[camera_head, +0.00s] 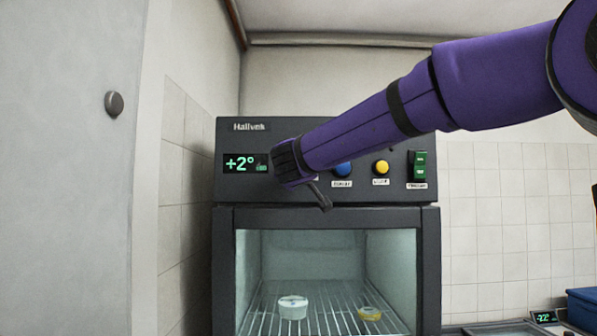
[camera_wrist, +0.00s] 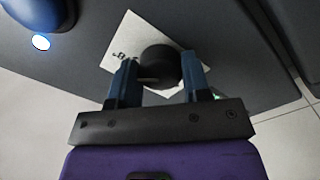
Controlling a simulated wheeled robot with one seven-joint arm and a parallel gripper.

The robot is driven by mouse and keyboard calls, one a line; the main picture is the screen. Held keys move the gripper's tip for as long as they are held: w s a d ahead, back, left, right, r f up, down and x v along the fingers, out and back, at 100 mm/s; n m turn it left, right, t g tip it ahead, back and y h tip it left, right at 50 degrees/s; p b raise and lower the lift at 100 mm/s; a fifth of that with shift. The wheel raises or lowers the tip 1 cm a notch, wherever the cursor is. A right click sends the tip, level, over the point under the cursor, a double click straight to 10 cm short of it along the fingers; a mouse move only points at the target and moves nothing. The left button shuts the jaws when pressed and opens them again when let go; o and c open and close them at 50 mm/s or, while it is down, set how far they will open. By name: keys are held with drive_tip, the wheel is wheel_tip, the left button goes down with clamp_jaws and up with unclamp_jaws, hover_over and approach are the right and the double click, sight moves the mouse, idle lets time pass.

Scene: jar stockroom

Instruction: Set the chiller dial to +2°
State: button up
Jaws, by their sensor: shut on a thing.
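The chiller (camera_head: 226,190) is a dark cabinet with a control panel on top and a glass-fronted chamber below. Its display (camera_head: 240,163) reads +2° in green digits. My gripper (camera_wrist: 160,82) is shut on the round black dial (camera_wrist: 159,62), with one blue finger on each side of it. A pale label plate (camera_wrist: 128,28) lies behind the dial; its print is mostly hidden. In the head view my purple arm comes in from the right and its end hides the dial.
A blue button (camera_head: 343,169), a yellow button (camera_head: 381,167) and a green switch (camera_head: 420,166) sit right of the dial on the panel. A white tub (camera_head: 293,307) and a yellowish jar (camera_head: 369,313) stand on the chiller's wire shelf. A blue crate (camera_head: 583,308) is at the lower right.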

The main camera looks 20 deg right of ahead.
drive_tip(key=n, duration=1.1)
drive_tip(key=n+y, duration=0.1)
drive_tip(key=n, duration=1.1)
drive_tip(key=shift+t, duration=0.4)
drive_tip(key=o, duration=0.9)
drive_tip(key=shift+r, duration=0.1)
drive_tip(key=v, duration=1.1)
drive_tip(key=shift+d, duration=0.1)
